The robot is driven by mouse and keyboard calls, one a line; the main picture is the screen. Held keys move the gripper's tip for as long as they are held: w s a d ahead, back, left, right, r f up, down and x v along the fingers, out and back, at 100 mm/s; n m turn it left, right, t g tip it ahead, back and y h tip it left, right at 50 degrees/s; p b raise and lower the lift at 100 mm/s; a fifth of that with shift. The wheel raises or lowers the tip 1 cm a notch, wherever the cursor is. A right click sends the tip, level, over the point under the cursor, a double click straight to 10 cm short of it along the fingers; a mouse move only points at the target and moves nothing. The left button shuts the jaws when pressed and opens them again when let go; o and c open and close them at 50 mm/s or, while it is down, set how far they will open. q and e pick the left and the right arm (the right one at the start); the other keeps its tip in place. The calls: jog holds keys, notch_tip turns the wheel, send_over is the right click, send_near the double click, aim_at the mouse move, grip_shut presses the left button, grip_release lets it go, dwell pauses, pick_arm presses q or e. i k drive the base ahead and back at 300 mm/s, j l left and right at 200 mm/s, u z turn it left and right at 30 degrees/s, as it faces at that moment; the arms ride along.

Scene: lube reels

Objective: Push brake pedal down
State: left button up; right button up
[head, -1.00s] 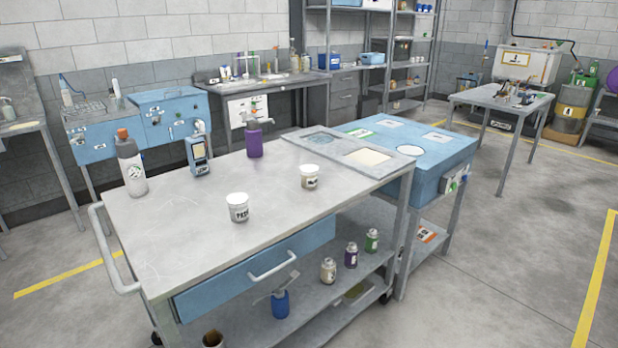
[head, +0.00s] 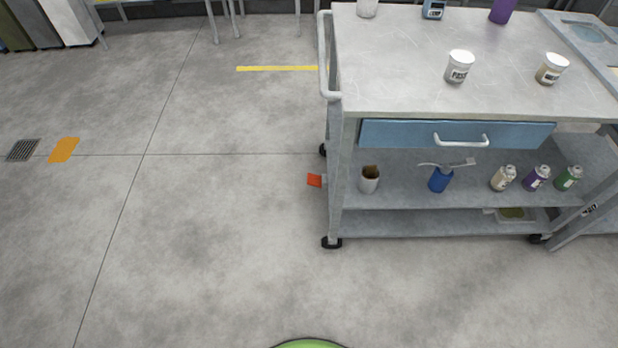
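A small red-orange flat tab (head: 314,180) sticks out to the left of the cart (head: 335,195), low beside its left front leg. It is the only pedal-like part I see, and it looks slightly tilted. Its joint to the cart is too small to make out. A black caster (head: 331,242) is under the near left leg, and another caster (head: 323,150) shows farther back. Neither of my grippers is in view, and nothing touches the tab.
Open concrete floor (head: 200,240) lies left of and in front of the cart. The cart's side handle (head: 323,60) rises above the tab. Its lower shelf holds a blue pot (head: 440,180) and several small bottles. A floor grate (head: 22,150) and orange patch (head: 64,150) lie far left.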

aim_at(314, 180)
jog(key=i+j+z, duration=0.1)
jog(key=i+j, duration=0.2)
jog(key=i+j+z, duration=0.1)
jog(key=i+j, duration=0.15)
jog(key=i+j+z, duration=0.15)
jog(key=j, duration=0.25)
jog(key=i+j+z, duration=0.1)
jog(key=i+j, duration=0.25)
jog(key=i+j+z, duration=0.1)
jog(key=i+j, duration=0.15)
jog(key=j, duration=0.2)
jog(key=i+j+z, duration=0.1)
jog(key=j, duration=0.3)
jog(key=i, duration=0.1)
